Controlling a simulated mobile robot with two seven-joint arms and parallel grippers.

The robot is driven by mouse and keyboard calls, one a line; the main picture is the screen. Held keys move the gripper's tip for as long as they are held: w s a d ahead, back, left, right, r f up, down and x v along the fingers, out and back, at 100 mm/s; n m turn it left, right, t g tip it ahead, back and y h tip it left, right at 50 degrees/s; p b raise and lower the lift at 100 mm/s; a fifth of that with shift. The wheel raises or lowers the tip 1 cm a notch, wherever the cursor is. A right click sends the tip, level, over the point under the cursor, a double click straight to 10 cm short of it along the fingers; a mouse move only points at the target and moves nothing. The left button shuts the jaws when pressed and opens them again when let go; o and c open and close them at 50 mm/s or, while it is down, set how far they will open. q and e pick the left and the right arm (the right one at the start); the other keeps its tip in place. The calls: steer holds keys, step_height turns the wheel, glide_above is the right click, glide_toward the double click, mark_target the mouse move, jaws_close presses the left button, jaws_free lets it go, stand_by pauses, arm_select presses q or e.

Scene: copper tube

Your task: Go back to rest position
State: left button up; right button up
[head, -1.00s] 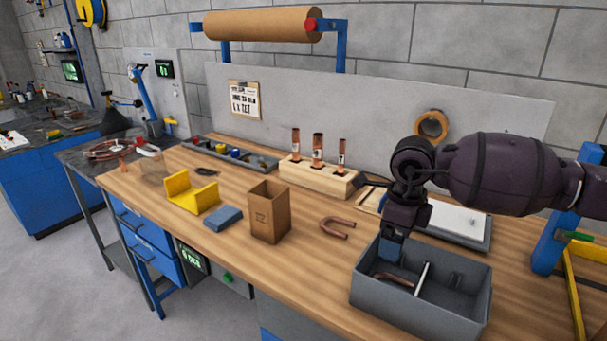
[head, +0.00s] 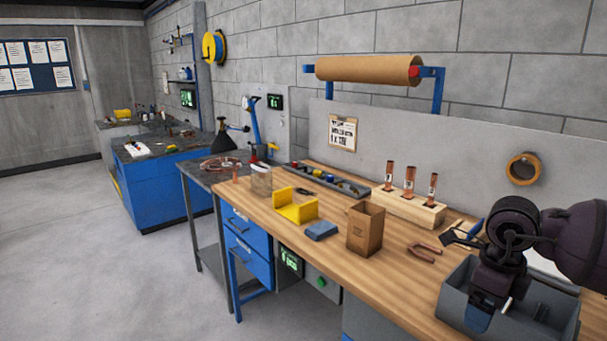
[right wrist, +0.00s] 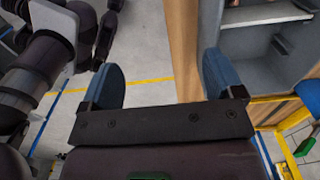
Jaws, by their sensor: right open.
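My right gripper (head: 478,318) is at the lower right of the head view, in front of the grey divided bin (head: 553,326) and hiding much of it. In the right wrist view its two blue fingers (right wrist: 163,82) stand wide apart with nothing between them. Past the fingers are the floor and the wooden bench edge (right wrist: 184,50). The bin (right wrist: 272,78) shows at the upper right there, beside the fingers. My left gripper does not show clearly.
A brown box (head: 365,230), a blue block (head: 321,231) and a yellow cradle (head: 296,208) stand on the bench. A wooden block (head: 409,207) holds upright copper pieces at the back. Open floor (head: 120,285) lies left of the bench.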

steer(key=w+a+r+m+t+y, duration=0.25)
steer(key=a+r+y, duration=0.25)
steer(key=a+y, duration=0.45)
steer(key=w+a+r+m+t+y, duration=0.2)
steer(key=a+r+m+t+y, duration=0.15)
steer(key=a+r+y, duration=0.55)
steer(key=s+d+f+m+t+h, duration=0.1)
steer(key=d+f+m+t+h, duration=0.3)
steer(key=f+m, duration=0.5)
steer(key=s+d+f+m+t+h, duration=0.1)
steer(key=d+f+m+t+h, duration=0.15)
steer(key=f+m+h, duration=0.45)
steer(key=s+d+f+m+t+h, duration=0.1)
steer(key=d+f+m+t+h, duration=0.25)
steer(key=f+m, duration=0.75)
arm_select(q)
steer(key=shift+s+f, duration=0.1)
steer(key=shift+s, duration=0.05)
arm_select(e)
steer(key=s+d+f+m+g+h, duration=0.2)
steer(key=s+f+m, duration=0.3)
steer(key=s+f, duration=0.3)
steer(key=s+d+f+m+g+h, duration=0.2)
steer(key=s+f+m, duration=0.3)
steer(key=s+f, duration=0.4)
steer(key=s, duration=0.6)
steer(key=shift+d+f+g, duration=0.15)
steer(key=shift+f+g, duration=0.05)
steer(key=shift+g, duration=0.2)
